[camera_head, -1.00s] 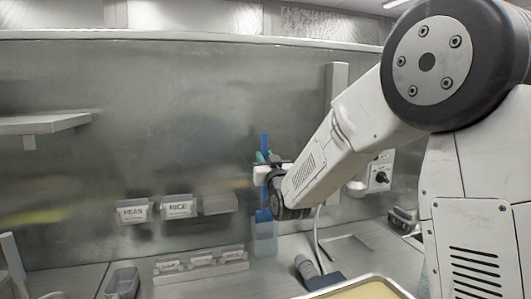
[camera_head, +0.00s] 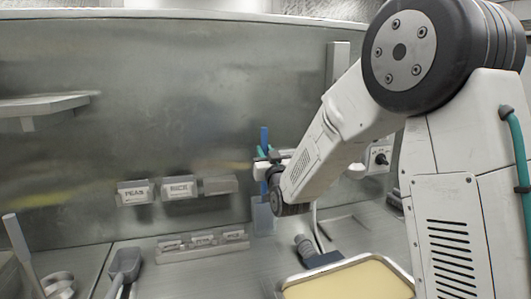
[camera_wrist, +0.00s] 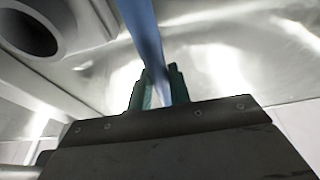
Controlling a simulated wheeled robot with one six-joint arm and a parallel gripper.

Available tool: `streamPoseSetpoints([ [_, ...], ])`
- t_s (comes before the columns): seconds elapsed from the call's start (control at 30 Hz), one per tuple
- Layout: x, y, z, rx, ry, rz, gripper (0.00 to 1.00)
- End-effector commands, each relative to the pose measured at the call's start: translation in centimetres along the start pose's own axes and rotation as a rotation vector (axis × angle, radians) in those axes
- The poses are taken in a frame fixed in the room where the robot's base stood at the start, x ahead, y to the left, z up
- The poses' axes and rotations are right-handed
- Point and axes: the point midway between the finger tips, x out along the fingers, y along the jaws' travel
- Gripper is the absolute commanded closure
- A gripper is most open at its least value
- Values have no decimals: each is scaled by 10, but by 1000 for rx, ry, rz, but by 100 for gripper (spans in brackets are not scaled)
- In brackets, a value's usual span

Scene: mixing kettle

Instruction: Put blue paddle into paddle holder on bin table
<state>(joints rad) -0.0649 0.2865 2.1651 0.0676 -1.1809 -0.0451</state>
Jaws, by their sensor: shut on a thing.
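The blue paddle (camera_head: 264,138) stands upright in the head view, its handle rising above my gripper (camera_head: 267,156). My gripper's green fingers are shut on the handle. The wrist view shows the blue handle (camera_wrist: 148,40) running between the fingers (camera_wrist: 160,88). Below my gripper is a pale blue, box-like holder (camera_head: 262,218) against the back wall. The paddle's lower part lines up with this holder and seems to reach into it. My wrist partly covers the paddle, and I cannot tell how deep its end is.
Labelled bins (camera_head: 180,188) hang on the wall to the left. A low rack with labels (camera_head: 202,245) stands on the table below them. A tray of yellowish content (camera_head: 350,280) is in front on the right. A grey scoop (camera_head: 124,265) is at the left.

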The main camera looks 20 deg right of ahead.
Motion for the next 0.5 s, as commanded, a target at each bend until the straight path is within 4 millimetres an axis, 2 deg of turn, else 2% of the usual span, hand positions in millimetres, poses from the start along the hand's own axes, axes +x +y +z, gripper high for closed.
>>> streamPoseSetpoints([
  [0.3,-1,0,2,0,1,0,100],
  [0.33,-1,0,2,0,1,0,72],
  [0.4,-1,0,2,0,1,0,55],
  [0.5,-1,0,2,0,1,0,55],
])
